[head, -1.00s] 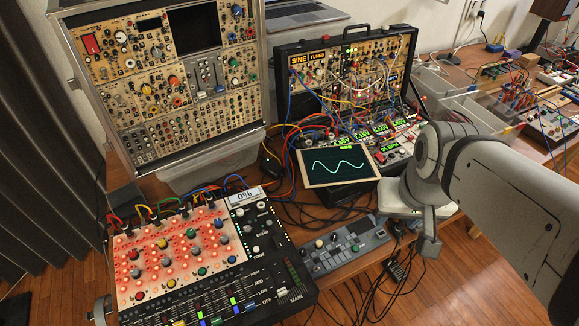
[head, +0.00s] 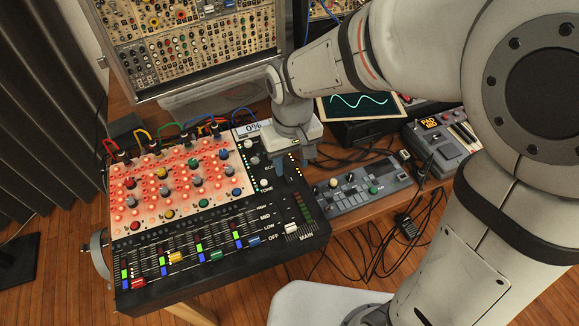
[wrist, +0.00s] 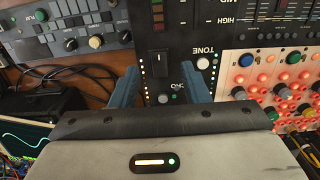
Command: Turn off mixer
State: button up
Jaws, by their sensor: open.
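The mixer (head: 215,262) is a black console with a red-lit knob panel (head: 178,190), several sliders along its front and a small display (head: 252,128) reading 0%. My gripper (head: 293,168) is over the mixer's right-hand section, fingers pointing down, open and empty. In the wrist view the open fingers (wrist: 161,80) straddle a black rocker switch (wrist: 160,62) on the mixer's face, with a grey knob (wrist: 164,98) closer in and a white TONE knob (wrist: 203,63) beside it. I cannot tell whether the fingertips touch the panel. Part of the mixer's right section is hidden behind my gripper in the head view.
A grey synth box (head: 362,187) lies right of the mixer, with loose black cables (head: 390,225) in front. A tall modular rack (head: 190,45) is at the back left.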

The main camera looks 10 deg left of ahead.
aim_at(292, 180)
jog(key=shift+f, duration=2.2)
jog(key=shift+c, duration=0.3)
grip_shut()
